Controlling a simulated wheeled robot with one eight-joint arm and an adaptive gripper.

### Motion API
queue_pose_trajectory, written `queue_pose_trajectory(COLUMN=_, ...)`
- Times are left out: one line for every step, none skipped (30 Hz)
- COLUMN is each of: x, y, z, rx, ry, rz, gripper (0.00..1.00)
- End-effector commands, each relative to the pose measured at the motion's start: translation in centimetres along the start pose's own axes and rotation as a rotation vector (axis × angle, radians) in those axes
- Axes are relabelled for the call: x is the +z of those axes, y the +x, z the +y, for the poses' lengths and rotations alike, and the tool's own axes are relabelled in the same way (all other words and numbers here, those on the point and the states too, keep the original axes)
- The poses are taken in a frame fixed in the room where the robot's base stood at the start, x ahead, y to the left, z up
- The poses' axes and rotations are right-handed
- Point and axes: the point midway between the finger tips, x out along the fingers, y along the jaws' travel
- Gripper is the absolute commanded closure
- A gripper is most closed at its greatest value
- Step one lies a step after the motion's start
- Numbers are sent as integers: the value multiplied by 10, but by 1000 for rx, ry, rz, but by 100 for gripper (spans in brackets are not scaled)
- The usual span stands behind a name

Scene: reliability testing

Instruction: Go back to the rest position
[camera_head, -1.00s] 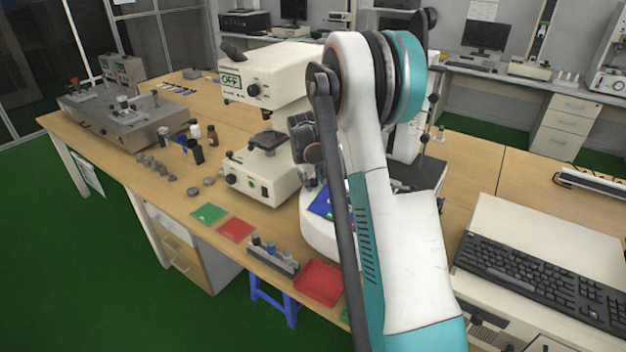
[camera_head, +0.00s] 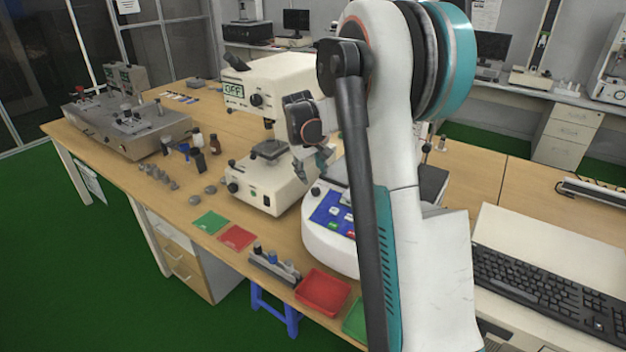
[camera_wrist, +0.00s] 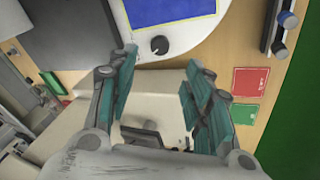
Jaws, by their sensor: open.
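My gripper (camera_head: 318,164) is small in the head view, in front of the white instrument with the OFF display (camera_head: 262,88) and above the table. My white and teal arm covers the middle of that view and hides part of the bench behind it. In the wrist view my gripper (camera_wrist: 160,95) is open, its teal finger pads well apart. Nothing is between the pads; a white surface shows below them. A white rounded machine with a blue panel (camera_head: 330,212) stands close by on the right, and its knob shows in the wrist view.
A red tray (camera_head: 322,292), a grey rack (camera_head: 274,264), a green mat (camera_head: 209,222) and a red mat (camera_head: 236,237) lie along the table's front edge. Small metal parts and bottles sit left of the instrument. A keyboard (camera_head: 545,290) is at the right.

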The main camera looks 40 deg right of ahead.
Motion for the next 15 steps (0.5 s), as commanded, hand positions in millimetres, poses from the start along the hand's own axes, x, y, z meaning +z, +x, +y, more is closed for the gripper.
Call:
queue_pose_trajectory(x=0, y=-6, z=0, rx=0, ry=0, rz=0, gripper=54)
queue_pose_trajectory(x=0, y=-9, z=0, rx=0, ry=0, rz=0, gripper=54)
queue_pose_trajectory(x=0, y=-13, z=0, rx=0, ry=0, rz=0, gripper=54)
queue_pose_trajectory(x=0, y=-15, z=0, rx=0, ry=0, rz=0, gripper=54)
queue_pose_trajectory(x=0, y=-16, z=0, rx=0, ry=0, rz=0, gripper=54)
queue_pose_trajectory(x=0, y=-18, z=0, rx=0, ry=0, rz=0, gripper=54)
queue_pose_trajectory(x=0, y=-18, z=0, rx=0, ry=0, rz=0, gripper=54)
queue_pose_trajectory(x=0, y=-19, z=0, rx=0, ry=0, rz=0, gripper=54)
queue_pose_trajectory(x=0, y=-19, z=0, rx=0, ry=0, rz=0, gripper=54)
queue_pose_trajectory(x=0, y=-19, z=0, rx=0, ry=0, rz=0, gripper=54)
queue_pose_trajectory(x=0, y=-19, z=0, rx=0, ry=0, rz=0, gripper=54)
queue_pose_trajectory(x=0, y=-19, z=0, rx=0, ry=0, rz=0, gripper=54)
queue_pose_trajectory(x=0, y=-19, z=0, rx=0, ry=0, rz=0, gripper=54)
queue_pose_trajectory(x=0, y=-19, z=0, rx=0, ry=0, rz=0, gripper=54)
queue_pose_trajectory(x=0, y=-19, z=0, rx=0, ry=0, rz=0, gripper=54)
